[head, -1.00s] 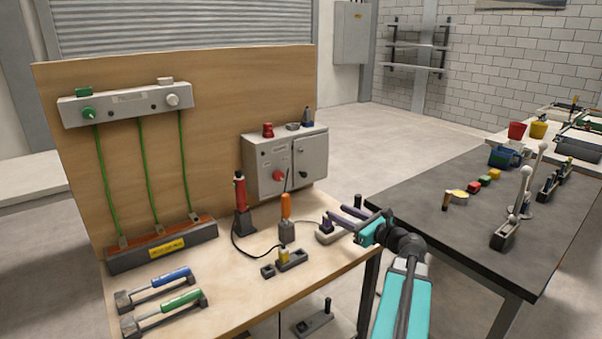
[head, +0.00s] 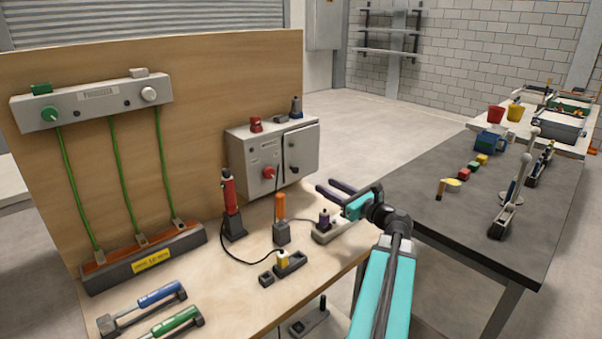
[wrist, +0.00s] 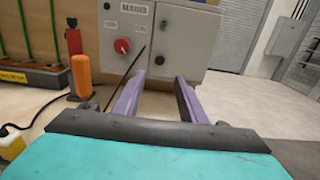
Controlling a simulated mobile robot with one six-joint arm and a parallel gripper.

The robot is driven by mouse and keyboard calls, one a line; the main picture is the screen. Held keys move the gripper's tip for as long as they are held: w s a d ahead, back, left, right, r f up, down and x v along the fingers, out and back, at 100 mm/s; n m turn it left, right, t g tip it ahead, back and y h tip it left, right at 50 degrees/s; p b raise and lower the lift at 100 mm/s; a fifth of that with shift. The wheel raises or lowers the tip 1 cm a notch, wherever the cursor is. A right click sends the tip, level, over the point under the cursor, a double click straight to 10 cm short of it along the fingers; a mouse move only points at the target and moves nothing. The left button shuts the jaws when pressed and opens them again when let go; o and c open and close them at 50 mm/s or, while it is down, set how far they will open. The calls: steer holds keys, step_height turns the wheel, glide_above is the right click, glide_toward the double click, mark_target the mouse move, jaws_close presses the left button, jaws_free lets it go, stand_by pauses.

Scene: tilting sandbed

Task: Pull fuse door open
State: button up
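The grey fuse box (head: 252,160) is fixed to the wooden board, with its fuse door (head: 301,150) on the right part of its front. The door looks closed, and a small dark knob (head: 293,169) sits low on it near its left edge. In the wrist view the door (wrist: 187,42) and its knob (wrist: 160,60) are straight ahead. My gripper (head: 328,187) is open and empty, to the right of and in front of the box. In the wrist view its two purple fingers (wrist: 158,84) point at the door, apart from the knob.
A red rotary switch (head: 268,172) is left of the door. An orange-handled tool (head: 280,207) and a red-handled tool (head: 229,192) stand on the bench below. A black cable runs in front of the box. A dark table (head: 450,225) is at right.

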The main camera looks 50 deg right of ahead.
mark_target(297, 170)
steer(key=shift+w, duration=0.15)
steer(key=w, duration=0.4)
steer(key=w+p, duration=0.1)
steer(key=w, duration=0.4)
steer(key=w+d+p, duration=0.1)
steer(key=w, duration=0.3)
steer(key=shift+w, duration=0.2)
steer(key=shift+c, duration=0.5)
jaws_close()
